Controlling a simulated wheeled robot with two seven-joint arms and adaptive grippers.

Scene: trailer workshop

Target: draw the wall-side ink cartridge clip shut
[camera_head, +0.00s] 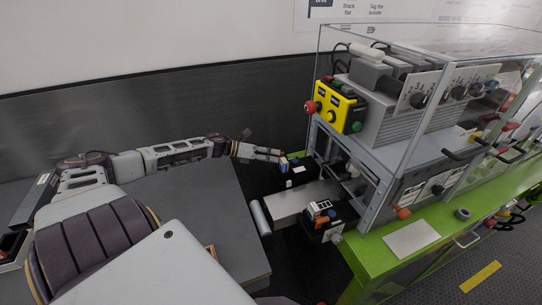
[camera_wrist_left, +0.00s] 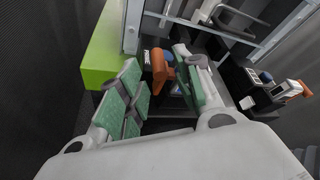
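The wall-side ink unit (camera_head: 297,169) is a dark block with white and blue parts, partly hidden behind my left gripper (camera_head: 279,156) in the head view. In the left wrist view an orange clip (camera_wrist_left: 162,71) stands between the green-padded fingers of my left gripper (camera_wrist_left: 157,68), with a blue part behind it. The fingers are apart; I cannot tell whether either touches the clip. The clip looks raised, but its exact angle is unclear. My right gripper is not in view.
A second ink unit (camera_head: 322,215) with orange and white parts sits nearer, beside a pale roller plate (camera_head: 297,202). The glass-fronted machine frame (camera_head: 378,190) and green bench (camera_head: 440,225) stand to the right. The dark wall (camera_head: 200,110) runs behind my left arm.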

